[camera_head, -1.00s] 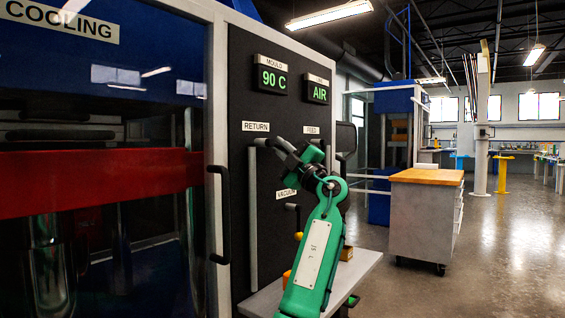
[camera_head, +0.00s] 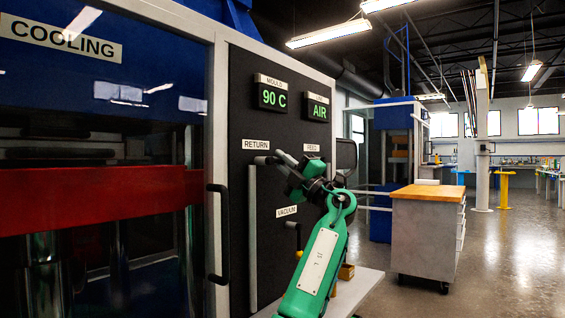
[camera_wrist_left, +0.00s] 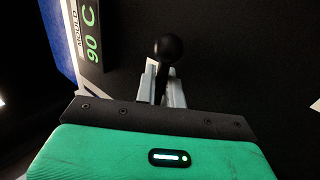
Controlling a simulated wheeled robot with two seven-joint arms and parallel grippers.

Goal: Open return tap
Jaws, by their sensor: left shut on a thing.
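The black panel carries a RETURN label (camera_head: 256,144), with a grey vertical pipe (camera_head: 252,235) below it. My left gripper (camera_head: 276,160) reaches the panel just below and right of that label. In the left wrist view its two pale fingers (camera_wrist_left: 163,85) are shut on the return tap's handle, whose round black knob (camera_wrist_left: 168,49) sticks out beyond the fingertips. In the head view the tap handle is hidden by the gripper, so I cannot tell how far it is turned. My right gripper is not in view.
A FEED label (camera_head: 312,148) and a VACUUM label (camera_head: 286,211) sit close to my left arm. Displays above read 90 C (camera_head: 272,97) and AIR (camera_head: 317,111). A glazed door with a black handle (camera_head: 218,233) stands left. A wood-topped cabinet (camera_head: 427,230) stands right on open floor.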

